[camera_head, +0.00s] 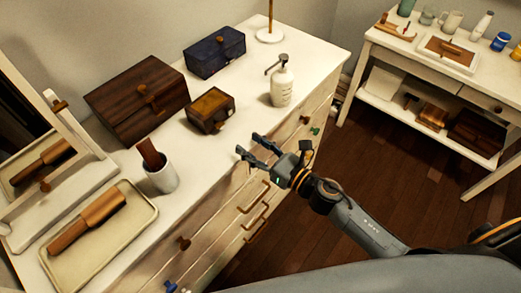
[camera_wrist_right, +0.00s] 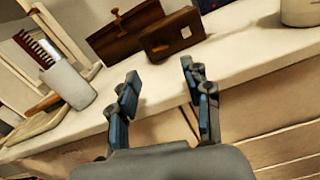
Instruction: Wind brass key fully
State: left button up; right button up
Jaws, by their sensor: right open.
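No part is clearly recognisable as the brass key. A small wooden box (camera_head: 209,112) with an amber top stands near the dresser's front edge; it also shows in the right wrist view (camera_wrist_right: 176,28). My right gripper (camera_head: 249,150) is open and empty, in front of the dresser edge and apart from the small box. My left gripper is out of view.
A white cup with a brush (camera_head: 163,178), a tray (camera_head: 135,215) with a wooden brush and a mirror stand left. A blue box (camera_head: 214,52) and pump bottle (camera_head: 282,86) stand farther back. Drawer pulls stick out below. A side table (camera_head: 440,58) stands right.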

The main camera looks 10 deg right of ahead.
aim_at(222, 126)
jog(key=shift+v, duration=1.45)
jog(key=b+x, duration=0.1)
jog(key=x, duration=1)
jog(key=shift+w+a, duration=0.35)
jog(key=shift+w, duration=0.1)
grip_shut()
